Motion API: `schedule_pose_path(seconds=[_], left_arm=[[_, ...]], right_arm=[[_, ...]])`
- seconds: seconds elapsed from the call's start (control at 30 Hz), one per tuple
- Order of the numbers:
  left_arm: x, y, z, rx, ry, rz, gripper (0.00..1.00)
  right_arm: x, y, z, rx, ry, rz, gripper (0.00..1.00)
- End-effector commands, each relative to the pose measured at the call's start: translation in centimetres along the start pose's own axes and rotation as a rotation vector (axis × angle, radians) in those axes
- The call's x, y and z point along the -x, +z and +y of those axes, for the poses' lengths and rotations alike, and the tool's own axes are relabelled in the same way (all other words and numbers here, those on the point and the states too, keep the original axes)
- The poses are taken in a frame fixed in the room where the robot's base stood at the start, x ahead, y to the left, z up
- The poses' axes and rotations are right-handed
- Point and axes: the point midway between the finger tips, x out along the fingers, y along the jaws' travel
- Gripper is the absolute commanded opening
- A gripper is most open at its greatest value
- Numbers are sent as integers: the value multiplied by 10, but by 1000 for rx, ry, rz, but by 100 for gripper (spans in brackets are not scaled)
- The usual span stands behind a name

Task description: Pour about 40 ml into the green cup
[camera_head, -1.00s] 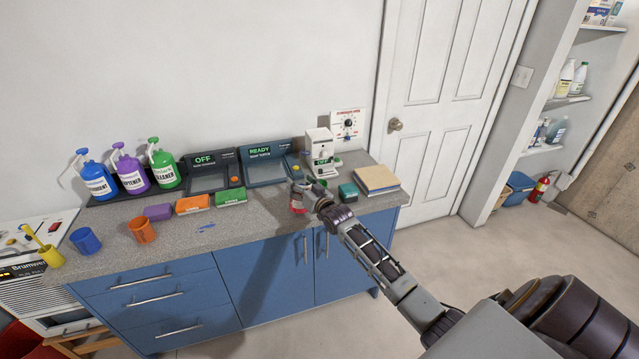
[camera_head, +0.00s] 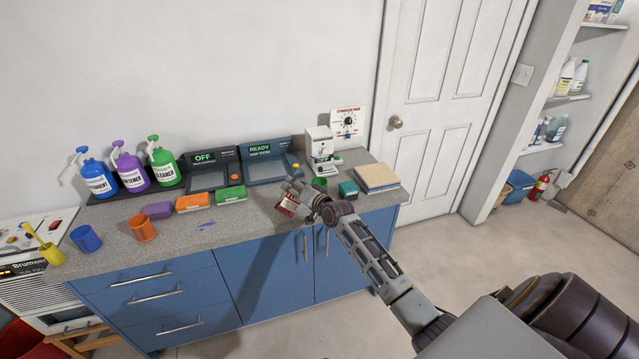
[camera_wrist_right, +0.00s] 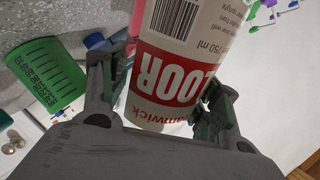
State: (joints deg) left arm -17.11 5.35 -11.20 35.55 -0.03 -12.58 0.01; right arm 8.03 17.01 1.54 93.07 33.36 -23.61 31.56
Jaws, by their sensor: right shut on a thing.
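My right gripper (camera_head: 297,194) is shut on a red and white bottle (camera_head: 287,206), held above the front of the counter and tilted. In the right wrist view the bottle (camera_wrist_right: 178,60) sits between the fingers, with a barcode and large "LOOR" lettering; its mouth is out of that view. The green cup (camera_head: 319,184) stands on the counter just right of the gripper, partly hidden behind the arm. No liquid stream shows. My left gripper is not in view.
A blue cup (camera_head: 86,239), an orange cup (camera_head: 142,229) and a yellow cup (camera_head: 51,255) stand at the left. Pump bottles (camera_head: 131,174) line the wall.

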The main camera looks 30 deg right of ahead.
Motion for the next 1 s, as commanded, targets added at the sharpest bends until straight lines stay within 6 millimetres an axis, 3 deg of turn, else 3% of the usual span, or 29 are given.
schedule_pose_path(seconds=[0.6,0.77,1.0], left_arm=[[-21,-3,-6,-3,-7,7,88],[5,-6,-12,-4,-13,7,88],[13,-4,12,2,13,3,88]], right_arm=[[-2,36,6,-384,0,-103,34],[2,23,-10,-462,-3,-123,34],[3,23,-11,-550,0,-148,34]])
